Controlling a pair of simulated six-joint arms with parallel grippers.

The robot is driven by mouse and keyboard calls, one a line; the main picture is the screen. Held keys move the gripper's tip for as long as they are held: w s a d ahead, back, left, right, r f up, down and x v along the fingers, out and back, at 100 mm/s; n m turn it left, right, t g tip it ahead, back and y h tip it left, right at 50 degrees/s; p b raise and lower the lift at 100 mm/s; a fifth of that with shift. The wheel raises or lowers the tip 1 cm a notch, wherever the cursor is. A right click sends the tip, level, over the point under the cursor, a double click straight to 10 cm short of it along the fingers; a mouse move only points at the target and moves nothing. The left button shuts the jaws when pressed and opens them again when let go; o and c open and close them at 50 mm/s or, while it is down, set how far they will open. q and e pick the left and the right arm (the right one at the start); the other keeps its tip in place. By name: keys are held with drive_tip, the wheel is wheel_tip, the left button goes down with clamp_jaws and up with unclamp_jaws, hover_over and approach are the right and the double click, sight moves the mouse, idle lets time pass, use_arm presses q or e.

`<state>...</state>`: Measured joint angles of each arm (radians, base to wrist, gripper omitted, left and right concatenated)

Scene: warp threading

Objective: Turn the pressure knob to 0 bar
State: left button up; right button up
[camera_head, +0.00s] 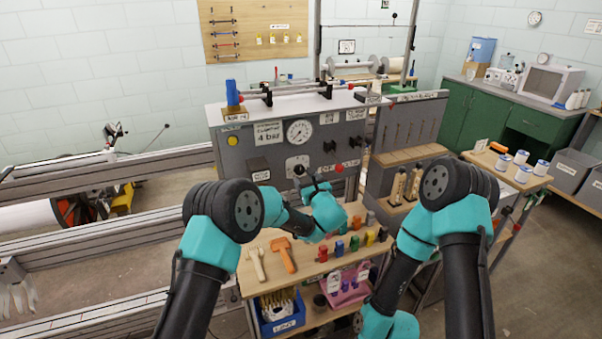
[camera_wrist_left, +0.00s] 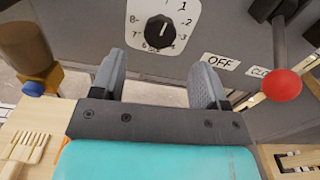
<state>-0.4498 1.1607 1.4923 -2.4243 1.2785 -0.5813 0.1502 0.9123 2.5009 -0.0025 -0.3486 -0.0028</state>
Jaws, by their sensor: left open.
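The pressure knob (camera_wrist_left: 160,32) is black and sits on a white numbered dial plate (camera_wrist_left: 138,42) on the grey panel. In the head view the dial plate (camera_head: 297,161) shows just beyond my left gripper (camera_head: 313,184). A white mark shows on the knob, but I cannot tell exactly which number it meets. In the left wrist view my left gripper (camera_wrist_left: 158,66) is open and empty, its fingers below the knob and to either side, apart from it. A round gauge (camera_head: 299,132) sits above, beside a "4 bar" sign (camera_head: 268,133). My right gripper is out of view.
A red-ball lever (camera_wrist_left: 281,86) stands right of the knob, near an "OFF" label (camera_wrist_left: 220,62). Below, a wooden shelf (camera_head: 262,288) holds an orange tool (camera_head: 284,254) and several coloured pieces. A brown-topped object (camera_wrist_left: 25,48) stands at left in the wrist view.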

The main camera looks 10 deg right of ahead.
sight(300, 171)
use_arm(q)
drive_tip(key=x, duration=0.6)
drive_tip(key=shift+w, duration=0.25)
drive_tip(key=c, duration=0.9)
drive_tip(key=shift+n, duration=0.7)
drive_tip(key=o, duration=0.9)
